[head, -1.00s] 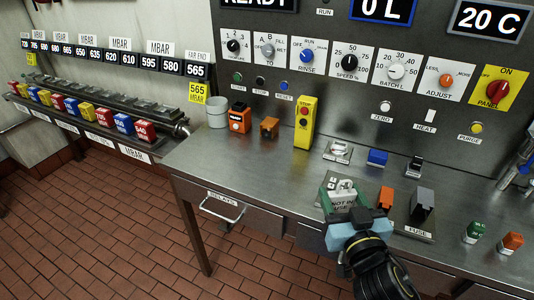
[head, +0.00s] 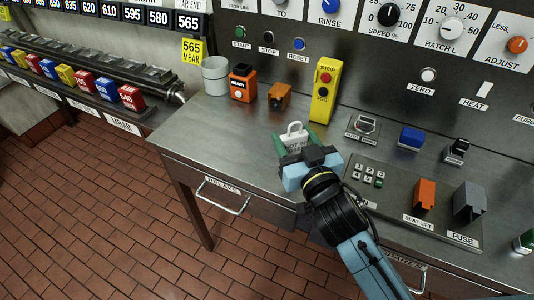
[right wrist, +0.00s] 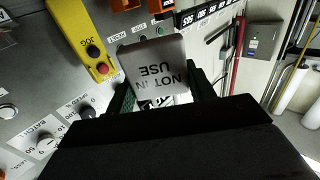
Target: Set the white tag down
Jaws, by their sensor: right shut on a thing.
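The white tag (head: 296,134) has a loop-shaped top and lettering on its face. My right gripper (head: 294,146) is shut on it, with green fingers at its sides. In the right wrist view the tag (right wrist: 155,68) reads "NOT IN USE" upside down, between the fingers. In the head view it is over the steel bench (head: 225,130), in front of the yellow stop box; I cannot tell whether it touches the bench. My left gripper is not in view.
Behind the tag stand the yellow stop box (head: 325,92), a brown-orange block (head: 280,96), an orange box (head: 243,84) and a grey cup (head: 215,76). A keypad panel (head: 400,195) with an orange switch (head: 425,194) is at right. Bench left of the tag is clear.

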